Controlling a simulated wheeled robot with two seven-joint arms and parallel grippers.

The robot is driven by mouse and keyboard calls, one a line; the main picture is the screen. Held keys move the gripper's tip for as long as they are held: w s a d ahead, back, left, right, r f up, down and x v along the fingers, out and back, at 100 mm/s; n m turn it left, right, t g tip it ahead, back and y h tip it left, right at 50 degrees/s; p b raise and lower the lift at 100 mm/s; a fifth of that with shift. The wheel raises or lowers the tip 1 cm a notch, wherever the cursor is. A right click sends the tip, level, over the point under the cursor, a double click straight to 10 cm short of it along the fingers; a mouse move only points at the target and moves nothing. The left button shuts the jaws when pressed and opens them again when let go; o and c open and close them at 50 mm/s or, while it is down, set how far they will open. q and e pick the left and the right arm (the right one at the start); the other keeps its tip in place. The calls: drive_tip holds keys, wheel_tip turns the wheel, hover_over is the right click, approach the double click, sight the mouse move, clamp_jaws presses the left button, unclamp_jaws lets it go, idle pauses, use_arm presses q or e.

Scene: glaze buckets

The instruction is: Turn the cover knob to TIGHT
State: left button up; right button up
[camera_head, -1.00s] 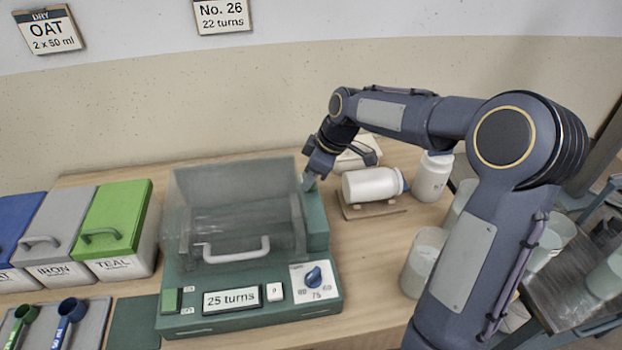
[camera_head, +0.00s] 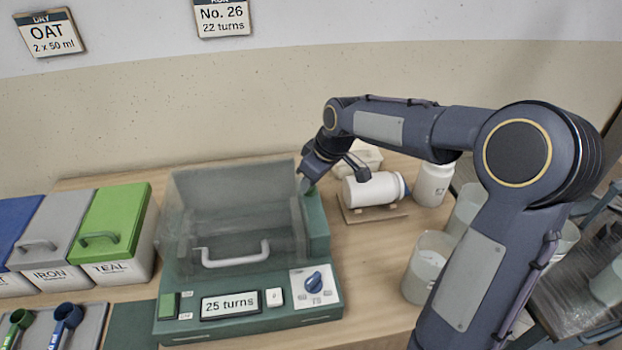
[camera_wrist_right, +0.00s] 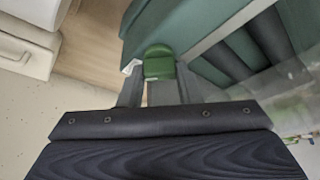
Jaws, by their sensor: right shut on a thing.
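The green cover knob (camera_wrist_right: 158,62) shows in the right wrist view, on the side of the green machine (camera_head: 320,226). My right gripper (camera_wrist_right: 158,85) is shut on the knob, with one finger on each side of it. A small white label sits beside the knob; its word cannot be read. In the head view my right gripper (camera_head: 306,184) is at the machine's back right corner and the knob is hidden behind it. The clear cover (camera_head: 235,215) with a white handle (camera_head: 235,254) is down over the machine. My left gripper is not in view.
A white bottle (camera_head: 372,189) lies on a wooden cradle just right of my gripper. Lidded bins, such as the green one (camera_head: 112,220), stand at left. Clear beakers (camera_head: 428,266) stand at right.

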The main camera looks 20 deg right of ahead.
drive_tip(key=o, duration=1)
drive_tip(key=shift+d, duration=0.1)
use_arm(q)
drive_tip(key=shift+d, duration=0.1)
